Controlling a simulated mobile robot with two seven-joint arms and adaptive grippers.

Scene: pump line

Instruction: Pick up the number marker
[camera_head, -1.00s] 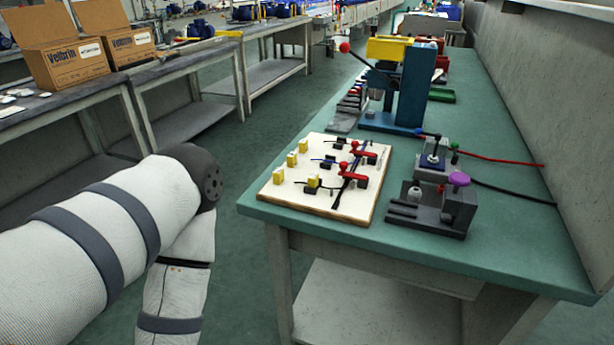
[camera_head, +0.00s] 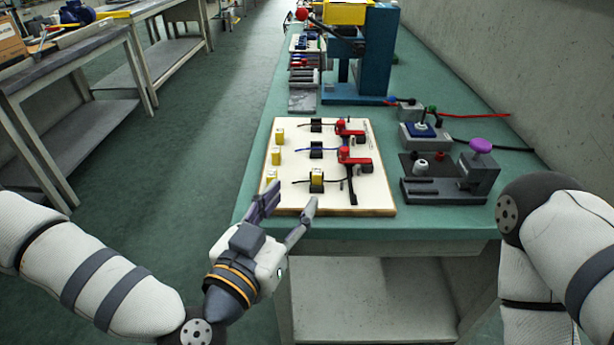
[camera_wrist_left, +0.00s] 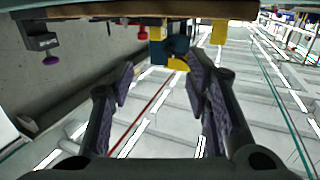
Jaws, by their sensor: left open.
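Several small yellow number markers stand on the pale board. Three are in a column along its left side, the middle one (camera_head: 277,156) among them. Another yellow marker (camera_head: 317,178) sits at a black clip by the front end of the lowest wire. My left gripper (camera_head: 287,205) is open and empty at the board's front edge, just short of the markers. In the left wrist view, the picture is inverted; yellow pieces (camera_wrist_left: 219,32) hang from the board at the top, beyond the open fingers (camera_wrist_left: 160,80). My right gripper is out of view.
The board (camera_head: 375,200) lies on the green bench (camera_head: 460,215). A grey fixture with a purple knob (camera_head: 481,146) stands to its right. A blue press (camera_head: 375,60) stands behind. Open floor (camera_head: 170,150) lies left of the bench.

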